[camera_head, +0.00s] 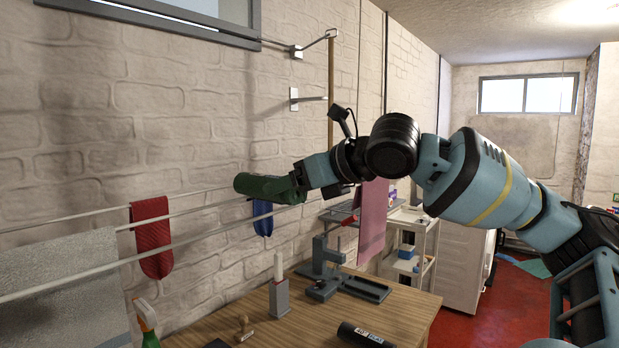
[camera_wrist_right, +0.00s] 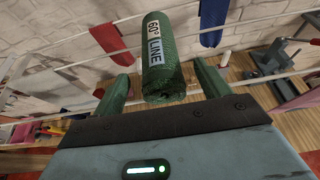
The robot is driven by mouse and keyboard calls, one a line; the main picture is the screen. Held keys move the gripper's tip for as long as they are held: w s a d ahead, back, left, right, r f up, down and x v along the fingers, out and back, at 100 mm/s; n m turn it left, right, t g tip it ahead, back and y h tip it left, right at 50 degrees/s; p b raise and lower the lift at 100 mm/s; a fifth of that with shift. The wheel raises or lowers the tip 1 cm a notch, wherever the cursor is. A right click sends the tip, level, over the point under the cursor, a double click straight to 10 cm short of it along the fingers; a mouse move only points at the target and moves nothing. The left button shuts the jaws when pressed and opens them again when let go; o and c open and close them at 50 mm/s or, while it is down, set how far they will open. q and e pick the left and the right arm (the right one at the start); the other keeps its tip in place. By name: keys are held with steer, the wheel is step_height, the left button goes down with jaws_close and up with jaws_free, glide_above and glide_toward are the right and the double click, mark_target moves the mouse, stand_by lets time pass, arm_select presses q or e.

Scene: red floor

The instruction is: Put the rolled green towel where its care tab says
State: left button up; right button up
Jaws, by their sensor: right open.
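The rolled green towel (camera_head: 268,188) is at the drying lines in front of the brick wall. In the right wrist view the towel (camera_wrist_right: 163,70) shows a white care tab (camera_wrist_right: 154,45) that reads "60° LINE". My right gripper (camera_head: 298,181) reaches the towel's right end in the head view. In the wrist view the open fingers of my right gripper (camera_wrist_right: 160,88) stand on either side of the roll's near end, with gaps beside it. The drying lines (camera_head: 190,211) run along the wall; I cannot tell whether the towel rests on them. My left gripper is out of view.
A red cloth (camera_head: 152,236), a blue cloth (camera_head: 262,217) and a pale towel (camera_head: 66,287) hang on the lines. The wooden table (camera_head: 265,325) below holds a dark labelled roll (camera_head: 364,335), a spray bottle (camera_head: 146,322) and a grey stand. A pink towel (camera_head: 373,222) hangs farther back.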

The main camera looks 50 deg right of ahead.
steer(key=shift+v, duration=2.1)
